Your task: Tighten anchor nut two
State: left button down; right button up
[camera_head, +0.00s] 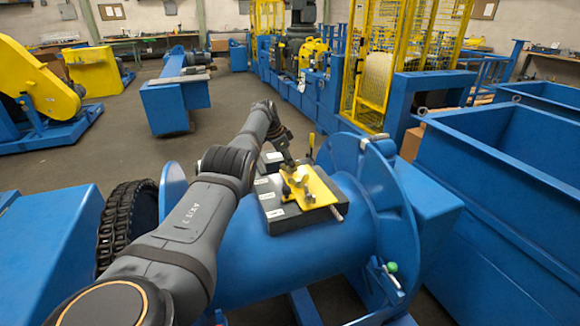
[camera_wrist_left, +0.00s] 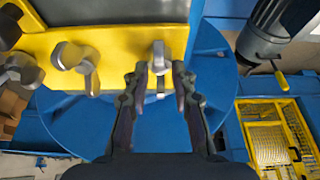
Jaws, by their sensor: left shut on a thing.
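A yellow plate (camera_head: 322,187) with several metal wing-shaped anchor nuts lies on a dark block (camera_head: 290,220) on top of the blue drum. In the left wrist view the plate (camera_wrist_left: 120,38) fills the upper left, with one nut (camera_wrist_left: 75,62) near its middle and another (camera_wrist_left: 20,72) at the left. My left gripper (camera_wrist_left: 160,76) is shut on the rightmost nut (camera_wrist_left: 159,52) at the plate's edge. In the head view my left gripper (camera_head: 289,161) reaches down at the plate's far side, where its fingertips are small and partly hidden. I cannot read which nut is number two. My right gripper is not in view.
A blue flange (camera_head: 385,215) stands upright right of the plate, with a green-knobbed lever (camera_head: 391,267) low on it. A black chain (camera_head: 128,225) hangs at the drum's left. Blue bins (camera_head: 500,175) stand at the right. Open floor (camera_head: 85,160) lies at the back left.

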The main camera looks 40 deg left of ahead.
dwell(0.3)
pick_arm(q)
jog(key=c, duration=1.4)
grip_release()
jog(key=shift+c, duration=0.2)
jog(key=shift+r, duration=0.1)
jog(key=v, duration=1.2)
